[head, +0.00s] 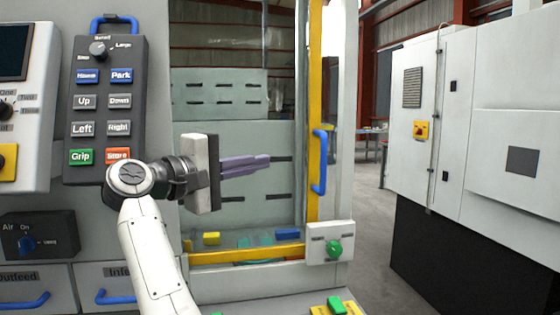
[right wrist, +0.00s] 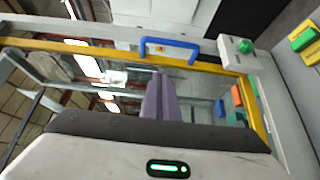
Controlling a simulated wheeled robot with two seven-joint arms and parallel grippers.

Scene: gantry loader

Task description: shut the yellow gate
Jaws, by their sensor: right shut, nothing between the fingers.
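The yellow gate (head: 314,110) shows in the head view as an upright yellow bar with a blue handle (head: 320,162) on it, at the right side of the machine opening. In the right wrist view the yellow frame (right wrist: 105,51) runs across the picture with the blue handle (right wrist: 170,42) on it. My right gripper (head: 268,161) is shut and empty, with its purple fingers pointing right toward the handle. The fingers are left of the handle and apart from it. My left gripper is not in view.
A control pendant (head: 104,110) with labelled buttons hangs on the left panel. A light box with a green knob (head: 334,249) sits at the gate's lower corner. Coloured blocks (head: 287,234) lie inside behind a yellow sill (head: 245,256). A white cabinet (head: 480,110) stands at right beyond open floor.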

